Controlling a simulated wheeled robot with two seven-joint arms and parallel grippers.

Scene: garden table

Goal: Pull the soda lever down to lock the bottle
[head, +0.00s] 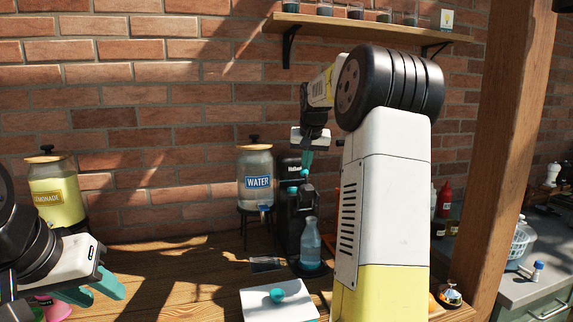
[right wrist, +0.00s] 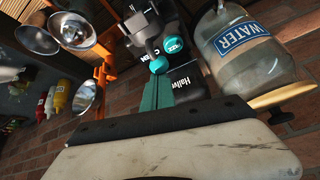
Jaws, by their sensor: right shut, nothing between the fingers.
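The black soda machine (head: 287,215) stands at the back of the wooden table, with a clear blue bottle (head: 310,245) upright at its front. In the right wrist view, the machine (right wrist: 187,82) shows two round teal parts (right wrist: 173,44); I cannot tell which belongs to the lever, or its exact position. My right gripper (head: 307,163) is shut and empty, fingers pointing down just above the machine's top front. In the right wrist view its teal fingertips (right wrist: 155,93) appear close to the teal parts; contact is unclear. My left gripper (head: 98,290) is open and empty at lower left.
A water dispenser (head: 256,178) stands close to the machine's left. A lemonade dispenser (head: 56,192) is at far left. My right arm hides the table right of the bottle. Bare table lies at centre left.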

